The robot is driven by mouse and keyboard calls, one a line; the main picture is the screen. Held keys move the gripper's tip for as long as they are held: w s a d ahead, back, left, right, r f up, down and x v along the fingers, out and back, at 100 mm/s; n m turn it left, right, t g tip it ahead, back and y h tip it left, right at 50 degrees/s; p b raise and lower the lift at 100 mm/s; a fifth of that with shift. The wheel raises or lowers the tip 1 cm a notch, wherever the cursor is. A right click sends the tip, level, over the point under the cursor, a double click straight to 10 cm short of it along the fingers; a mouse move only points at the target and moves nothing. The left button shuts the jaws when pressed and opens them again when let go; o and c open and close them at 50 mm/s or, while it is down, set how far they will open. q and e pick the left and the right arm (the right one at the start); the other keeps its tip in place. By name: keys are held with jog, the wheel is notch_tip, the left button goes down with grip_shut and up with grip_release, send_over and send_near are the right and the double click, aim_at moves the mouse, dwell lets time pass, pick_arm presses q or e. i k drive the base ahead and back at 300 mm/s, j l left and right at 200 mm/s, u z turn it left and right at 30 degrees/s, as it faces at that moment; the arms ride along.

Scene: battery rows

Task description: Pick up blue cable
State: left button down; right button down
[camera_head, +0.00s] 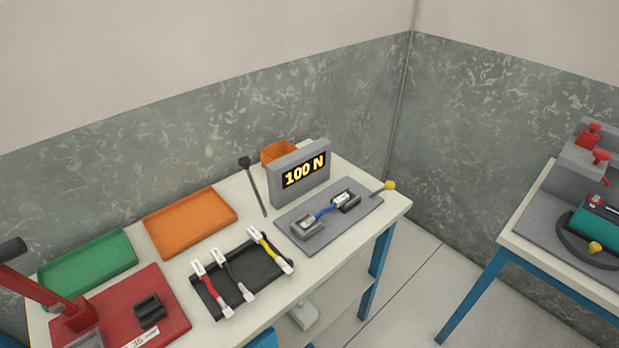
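The blue cable (326,211) lies on the grey plate (295,243) of a device on the table. Its two ends sit in dark grey holders (306,227), with a white tag at its far right end. Neither of my grippers shows in the head view.
The device's display (304,172) reads 100 N. Green (88,264) and orange (189,223) trays stand at the back, with a red lever press (166,300) at the left. A second table (519,235) stands across a floor gap.

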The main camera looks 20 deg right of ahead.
aim_at(342, 199)
jog(key=l+z, duration=0.1)
jog(key=l, duration=0.3)
jog(key=i+l+z, duration=0.15)
jog(key=l, duration=0.3)
jog(key=l+z, duration=0.1)
jog(key=l, duration=0.3)
jog(key=i, duration=0.05)
